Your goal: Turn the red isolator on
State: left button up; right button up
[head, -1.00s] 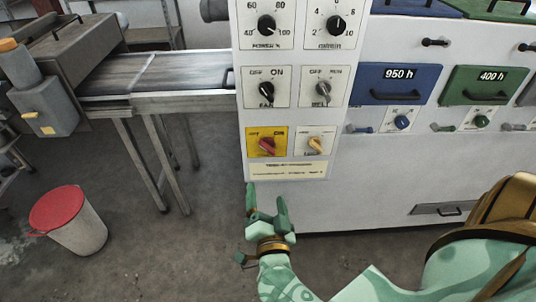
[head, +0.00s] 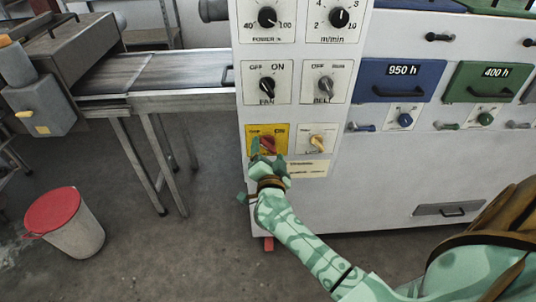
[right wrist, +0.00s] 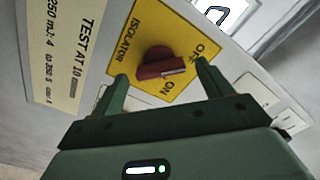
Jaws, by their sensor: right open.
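The red isolator knob (head: 268,142) sits on a yellow plate (head: 283,130) low on the white control panel. In the right wrist view the knob (right wrist: 150,70) has a white mark facing between the OFF and ON words, nearer the OFF side. My right gripper (head: 268,156) is at the plate and partly covers it in the head view. In the right wrist view its open fingers (right wrist: 162,76) stand either side of the knob, with gaps visible; contact cannot be told. My left gripper is not in view.
A yellow-orange knob (head: 318,142) sits close to the right of the isolator. The fan knob (head: 267,84) and belt knob (head: 325,84) are above. A conveyor (head: 180,72) runs to the left. A red-lidded bin (head: 54,212) stands on the floor.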

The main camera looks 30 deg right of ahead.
jog(key=shift+w, duration=0.1)
jog(key=c, duration=1)
jog(key=m+p, duration=0.1)
jog(key=m, duration=0.3)
jog(key=shift+p, duration=0.35)
jog(key=m, duration=0.3)
jog(key=shift+f+m, duration=0.1)
jog(key=shift+m, duration=0.2)
jog(key=m, duration=0.5)
jog(key=shift+f, duration=0.15)
jog(key=m, duration=0.4)
jog(key=shift+o, duration=0.2)
jog(key=shift+m+b, duration=0.6)
jog(key=shift+m, duration=1)
